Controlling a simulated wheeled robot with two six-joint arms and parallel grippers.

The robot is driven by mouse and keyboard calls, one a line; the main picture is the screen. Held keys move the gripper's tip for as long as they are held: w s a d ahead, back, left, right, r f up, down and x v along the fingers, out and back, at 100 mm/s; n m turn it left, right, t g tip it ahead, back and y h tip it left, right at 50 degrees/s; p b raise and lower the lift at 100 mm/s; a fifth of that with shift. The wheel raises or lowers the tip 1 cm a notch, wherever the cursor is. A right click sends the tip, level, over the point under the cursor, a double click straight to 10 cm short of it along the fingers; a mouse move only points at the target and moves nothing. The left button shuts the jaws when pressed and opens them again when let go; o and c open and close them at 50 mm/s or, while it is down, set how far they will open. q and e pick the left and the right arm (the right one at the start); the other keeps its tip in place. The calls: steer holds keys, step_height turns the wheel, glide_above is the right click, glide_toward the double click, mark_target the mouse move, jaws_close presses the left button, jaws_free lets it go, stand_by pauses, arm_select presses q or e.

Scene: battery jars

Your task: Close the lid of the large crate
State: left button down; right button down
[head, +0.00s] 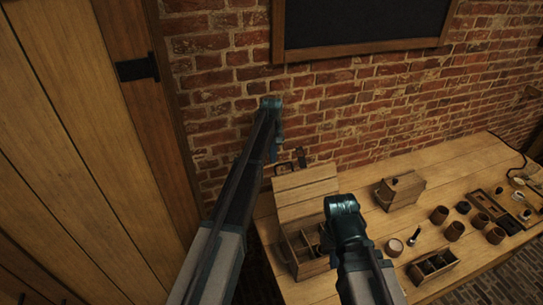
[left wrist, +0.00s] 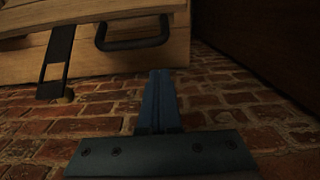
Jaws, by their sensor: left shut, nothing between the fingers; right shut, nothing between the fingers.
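The large wooden crate (head: 289,254) stands at the left end of the table, its divided inside showing. Its lid (head: 306,190) is open and tipped back toward the brick wall. A dark handle (left wrist: 133,38) and a dark latch strap (left wrist: 57,62) show on the lid in the left wrist view. My left gripper (head: 271,153) is shut and empty, just left of the lid's far edge; its closed fingers (left wrist: 158,82) appear below the handle, apart from it. My right gripper (head: 326,240) is shut over the crate's right side, partly hidden by its own wrist.
A small lidded wooden box (head: 398,193) stands right of the crate. A small divided box (head: 433,266), a pale round dish (head: 394,247), several brown jars (head: 454,231) and a tool tray (head: 497,211) lie farther right. The brick wall (head: 350,110) closes off the back.

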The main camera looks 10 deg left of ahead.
arm_select(q)
steer(key=shift+s+d+r, duration=0.35)
steer(key=shift+s, duration=0.2)
steer(key=shift+s+d+r, duration=0.3)
steer(key=shift+s+d, duration=0.05)
steer(key=shift+s, duration=0.15)
arm_select(e)
steer(key=shift+r, duration=0.6)
arm_select(q)
steer(key=shift+s, duration=0.1)
